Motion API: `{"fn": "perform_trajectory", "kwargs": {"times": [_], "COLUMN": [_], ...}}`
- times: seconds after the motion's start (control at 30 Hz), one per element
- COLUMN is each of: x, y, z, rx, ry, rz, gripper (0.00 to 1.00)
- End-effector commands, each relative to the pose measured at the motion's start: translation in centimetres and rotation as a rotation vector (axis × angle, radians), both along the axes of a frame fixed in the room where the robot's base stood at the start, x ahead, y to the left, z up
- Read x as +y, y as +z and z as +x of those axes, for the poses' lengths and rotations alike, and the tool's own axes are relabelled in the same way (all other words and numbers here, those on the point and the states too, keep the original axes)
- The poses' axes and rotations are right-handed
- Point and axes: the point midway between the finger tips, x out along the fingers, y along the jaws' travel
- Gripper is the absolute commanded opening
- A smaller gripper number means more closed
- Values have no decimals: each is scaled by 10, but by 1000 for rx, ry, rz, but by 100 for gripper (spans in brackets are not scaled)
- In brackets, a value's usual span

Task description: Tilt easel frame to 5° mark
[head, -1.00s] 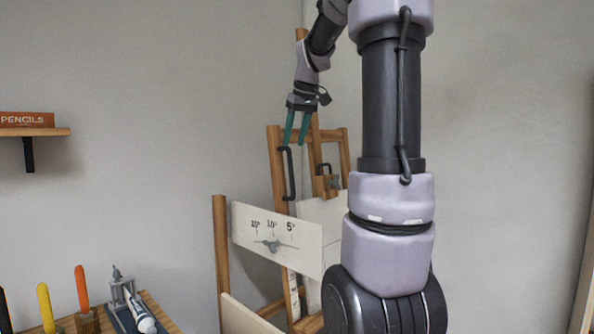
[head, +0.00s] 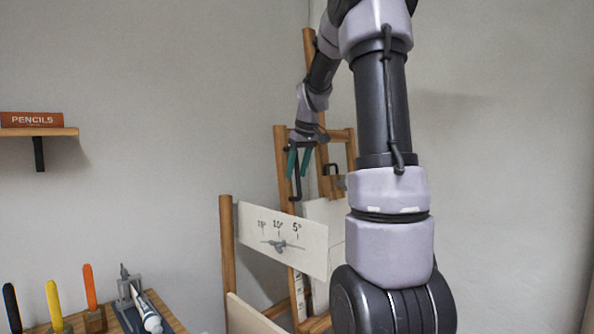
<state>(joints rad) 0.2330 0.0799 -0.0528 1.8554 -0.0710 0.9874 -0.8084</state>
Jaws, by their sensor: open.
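The wooden easel frame (head: 283,172) leans near the room corner, with a black bar handle (head: 298,187) on its left upright. My gripper (head: 298,175) is at the handle's upper part. Its teal fingers are open, one on each side of the handle as seen here; I cannot tell whether they touch it. A white scale board (head: 258,225) below carries the marks 15°, 10° and 5°, left to right. A grey pointer or knob (head: 281,245) sits just under the 10° mark; its exact reading is too small to tell. My arm hides the easel's right part.
A wooden post (head: 227,250) stands left of the scale board. At lower left, a small bench holds tools with black, yellow and orange handles (head: 89,285) and a grey-white device (head: 140,305). A wall shelf (head: 50,132) holds a pencil box (head: 32,119).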

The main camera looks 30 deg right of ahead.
Motion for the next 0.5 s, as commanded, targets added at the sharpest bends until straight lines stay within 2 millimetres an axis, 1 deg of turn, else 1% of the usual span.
{"fn": "perform_trajectory", "kwargs": {"times": [0.17, 0.2, 0.27, 0.3, 0.33, 0.5], "x": [0, 0, 0, 0, 0, 0], "y": [0, 0, 0, 0, 0, 0], "z": [0, 0, 0, 0, 0, 0], "rx": [0, 0, 0, 0, 0, 0], "ry": [0, 0, 0, 0, 0, 0], "rz": [0, 0, 0, 0, 0, 0], "gripper": [50, 46, 23, 8, 0, 0]}}
